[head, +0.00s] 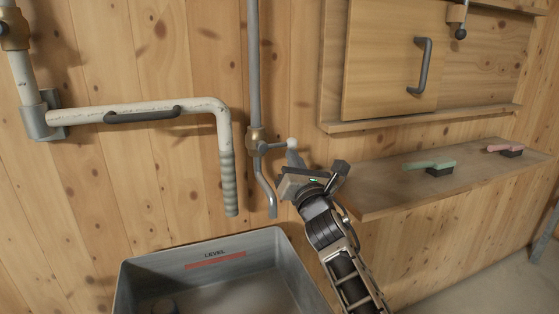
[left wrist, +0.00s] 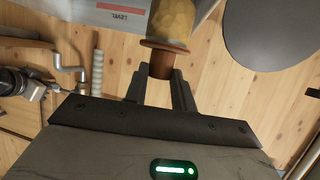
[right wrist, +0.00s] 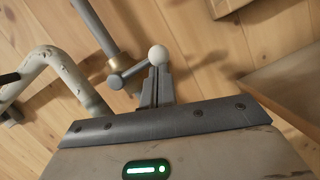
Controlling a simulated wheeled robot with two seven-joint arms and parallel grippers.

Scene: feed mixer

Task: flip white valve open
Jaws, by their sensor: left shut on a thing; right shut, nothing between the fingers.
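The white-knobbed valve lever (head: 275,146) extends right from a brass valve body (head: 257,138) on a thin grey vertical pipe. Its white ball knob (head: 292,143) also shows in the right wrist view (right wrist: 158,55). My right gripper (head: 294,160) is shut and empty, with its fingertips right at the knob; I cannot tell whether they touch it. My left gripper (left wrist: 160,84) is out of the head view. In the left wrist view it is shut on a reddish-brown handle (left wrist: 162,64) with a flange and a rough yellowish body (left wrist: 172,18).
A grey tub (head: 205,248) marked LEVEL stands below the pipe outlet. A white pipe (head: 140,108) with a dark handle runs left. A wooden shelf (head: 400,185) with a green brush (head: 430,165) and a pink brush (head: 505,149) lies right, below a cabinet door (head: 385,60).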

